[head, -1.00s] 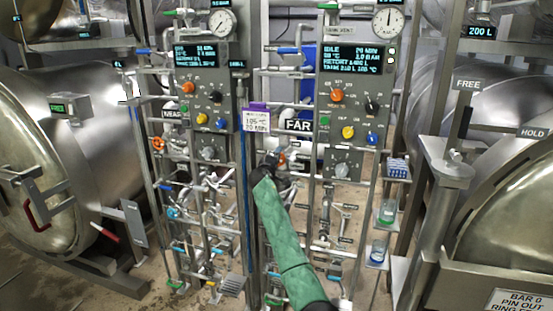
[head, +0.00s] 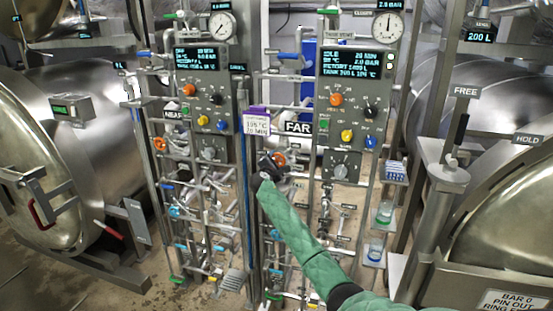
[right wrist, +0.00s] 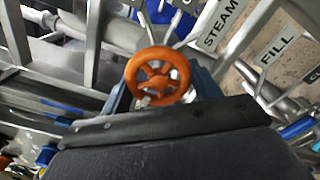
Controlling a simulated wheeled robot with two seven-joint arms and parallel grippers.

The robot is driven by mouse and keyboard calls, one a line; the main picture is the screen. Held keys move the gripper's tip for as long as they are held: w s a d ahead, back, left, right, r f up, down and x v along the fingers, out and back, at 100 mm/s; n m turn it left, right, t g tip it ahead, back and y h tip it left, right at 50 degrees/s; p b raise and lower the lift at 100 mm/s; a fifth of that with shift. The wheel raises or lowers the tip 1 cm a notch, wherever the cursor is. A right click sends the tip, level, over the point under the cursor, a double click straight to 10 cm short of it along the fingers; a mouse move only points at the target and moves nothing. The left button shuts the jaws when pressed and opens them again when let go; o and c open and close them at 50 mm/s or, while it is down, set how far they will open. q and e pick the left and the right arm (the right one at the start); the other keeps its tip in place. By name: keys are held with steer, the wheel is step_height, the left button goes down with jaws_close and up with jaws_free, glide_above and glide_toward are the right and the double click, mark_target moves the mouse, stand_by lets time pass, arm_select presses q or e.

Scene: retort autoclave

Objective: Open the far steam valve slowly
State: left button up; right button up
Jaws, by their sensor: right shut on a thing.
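The far steam valve is an orange handwheel (head: 279,159) below the FAR sign (head: 299,127). In the right wrist view the orange wheel (right wrist: 158,76) is large, beside a STEAM label (right wrist: 222,22). My right gripper (head: 270,168), at the end of a green-sleeved arm, is at the wheel and shut on it. In the wrist view its fingers show on either side of the wheel, partly hidden by the dark gripper body. The far panel display (head: 357,64) reads IDLE and about 2.0 BAR. My left gripper is not in view.
A similar near panel (head: 200,85) with its own pipes stands to the left. A purple-topped card (head: 257,121) hangs between the panels. Pipes and small valves crowd the space around my right arm. Large steel vessels stand at left (head: 95,130) and right.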

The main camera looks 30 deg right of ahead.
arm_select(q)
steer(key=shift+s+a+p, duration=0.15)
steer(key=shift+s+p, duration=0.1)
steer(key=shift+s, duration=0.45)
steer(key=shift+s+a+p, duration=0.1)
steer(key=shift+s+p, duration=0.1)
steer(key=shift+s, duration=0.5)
arm_select(e)
steer(key=shift+f+n, duration=0.2)
steer(key=shift+n, duration=0.7)
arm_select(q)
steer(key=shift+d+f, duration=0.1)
arm_select(e)
steer(key=o, duration=1)
steer(key=shift+c, duration=0.2)
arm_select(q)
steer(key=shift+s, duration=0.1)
arm_select(e)
steer(key=shift+s+a, duration=0.1)
